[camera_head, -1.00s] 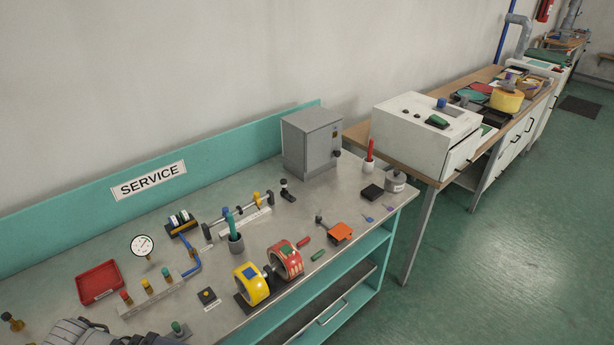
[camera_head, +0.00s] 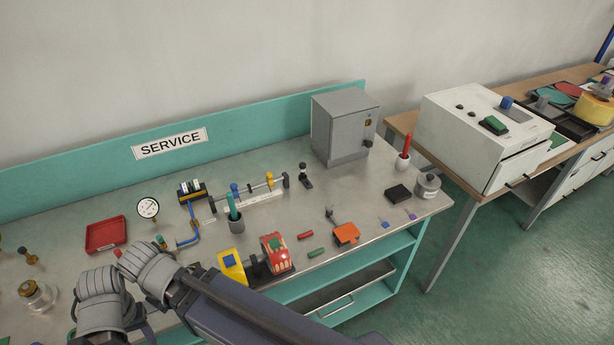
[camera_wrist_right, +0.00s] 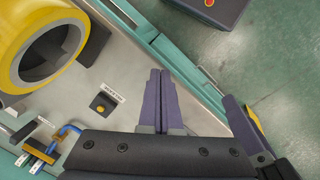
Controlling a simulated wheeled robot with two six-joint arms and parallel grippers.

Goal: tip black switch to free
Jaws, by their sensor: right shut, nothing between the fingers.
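A small black square switch (camera_wrist_right: 102,104) with a yellow-orange button on top sits on the grey bench in the right wrist view, beside a white label (camera_wrist_right: 112,92). The label is too small to read surely, and I cannot tell which way the switch is tipped. My right gripper (camera_wrist_right: 165,72) is shut and empty, with its two dark purple fingers together. In that view it is to the right of the switch, apart from it and near the bench's front edge. In the head view my arm covers the switch's area.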

